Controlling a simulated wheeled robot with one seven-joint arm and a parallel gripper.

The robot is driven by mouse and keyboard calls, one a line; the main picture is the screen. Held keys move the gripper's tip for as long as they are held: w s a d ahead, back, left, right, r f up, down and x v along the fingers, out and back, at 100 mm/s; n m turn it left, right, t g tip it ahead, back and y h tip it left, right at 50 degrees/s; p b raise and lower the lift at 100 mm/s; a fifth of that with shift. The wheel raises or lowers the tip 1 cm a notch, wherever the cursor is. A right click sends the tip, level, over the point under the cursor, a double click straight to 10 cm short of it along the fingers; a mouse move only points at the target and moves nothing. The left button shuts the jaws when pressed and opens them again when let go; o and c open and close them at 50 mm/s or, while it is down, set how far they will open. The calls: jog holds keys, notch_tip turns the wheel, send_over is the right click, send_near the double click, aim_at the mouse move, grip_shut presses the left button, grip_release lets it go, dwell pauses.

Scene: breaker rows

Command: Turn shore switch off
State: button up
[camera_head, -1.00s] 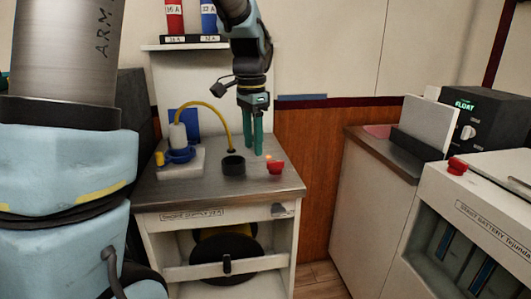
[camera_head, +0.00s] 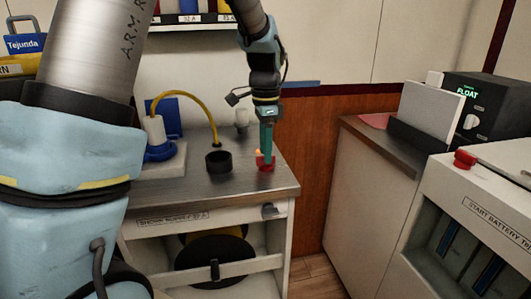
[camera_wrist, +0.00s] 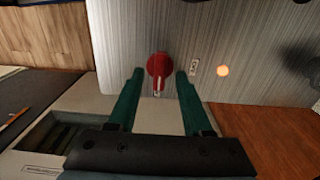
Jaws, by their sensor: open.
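The red rotary knob (camera_head: 264,167), which appears to be the shore switch, sits on the metal top of the white cabinet near its right edge. In the wrist view the round red knob (camera_wrist: 158,66) shows a pale pointer toward the bottom of the picture. My gripper (camera_head: 267,149) points down at the knob, and its green fingers partly cover it in the head view. In the wrist view my gripper (camera_wrist: 159,74) is open, with one finger on each side of the knob and visible gaps. I cannot tell their exact height above the top.
An orange lamp (camera_wrist: 223,71) glows beside the knob. A black round socket (camera_head: 218,161) and a yellow cable (camera_head: 185,97) with a blue-collared plug stand to the left. A white cabinet with a red knob (camera_head: 465,158) stands at the right.

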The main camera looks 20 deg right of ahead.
jog(key=shift+f, duration=0.8)
jog(key=shift+c, duration=0.2)
grip_shut()
